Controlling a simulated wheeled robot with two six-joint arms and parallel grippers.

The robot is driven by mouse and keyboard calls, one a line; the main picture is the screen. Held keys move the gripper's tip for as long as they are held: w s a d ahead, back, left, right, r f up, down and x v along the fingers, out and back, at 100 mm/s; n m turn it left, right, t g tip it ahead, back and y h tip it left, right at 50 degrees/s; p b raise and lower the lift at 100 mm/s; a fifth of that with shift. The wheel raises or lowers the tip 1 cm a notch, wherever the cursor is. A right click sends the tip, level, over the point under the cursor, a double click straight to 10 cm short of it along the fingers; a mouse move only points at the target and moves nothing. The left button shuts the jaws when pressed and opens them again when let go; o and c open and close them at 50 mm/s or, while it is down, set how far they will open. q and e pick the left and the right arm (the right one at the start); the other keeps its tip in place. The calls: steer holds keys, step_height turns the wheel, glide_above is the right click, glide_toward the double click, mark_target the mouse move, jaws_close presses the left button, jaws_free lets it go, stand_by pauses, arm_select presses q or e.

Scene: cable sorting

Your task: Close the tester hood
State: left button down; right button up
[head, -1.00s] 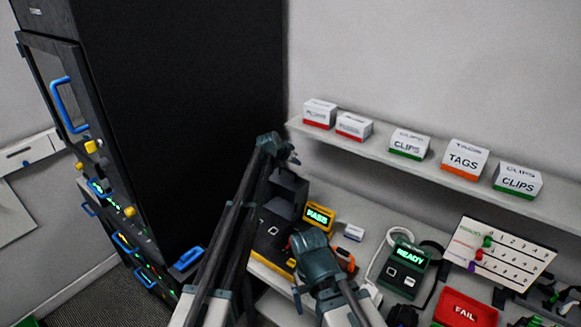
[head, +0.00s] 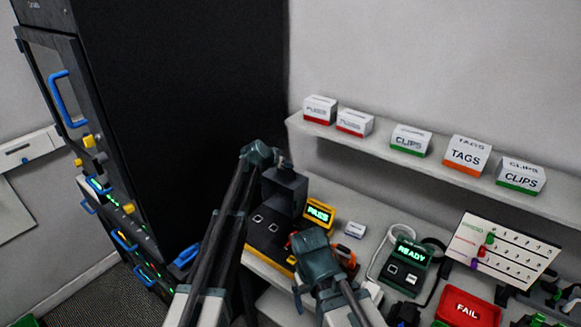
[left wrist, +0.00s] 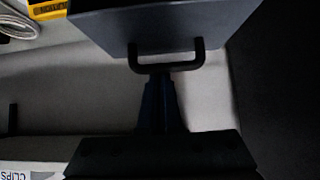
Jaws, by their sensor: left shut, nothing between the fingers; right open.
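The tester (head: 262,246) is a dark box with yellow edging on the bench, beside the black cabinet. Its dark hood (head: 287,190) stands raised at the back, with the tester's top face uncovered. My left gripper (head: 279,160) is shut and empty at the upper edge of the hood. In the left wrist view, the hood panel (left wrist: 175,28) carries a black bar handle (left wrist: 168,68), and my left fingers (left wrist: 160,100) point at it; I cannot tell whether they touch. My right gripper (head: 312,246) is over the bench right of the tester; its fingertips are mostly hidden.
A yellow display (head: 319,215) stands right of the hood. A green READY device (head: 405,268), a red FAIL tray (head: 467,309) and a white numbered board (head: 505,249) are farther right. A shelf (head: 375,139) with labelled boxes runs above. The black cabinet (head: 190,110) bounds the left.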

arm_select(q)
steer(key=s+a+f+t+h+b, duration=0.5)
steer(key=s+b, duration=0.4)
steer(key=b, duration=0.5)
steer(key=s+a+f+t+h+b, duration=0.2)
steer(key=s+a+t+b, duration=0.5)
steer(key=b, duration=0.8)
steer(key=s+a+f+g+b, duration=0.2)
steer(key=s+a+f+b, duration=0.1)
steer(key=s+f+b, duration=0.2)
steer(key=shift+s+f+b, duration=0.25)
steer(key=shift+f+b, duration=1.05)
steer(key=shift+f, duration=0.2)
steer(key=shift+a, duration=0.1)
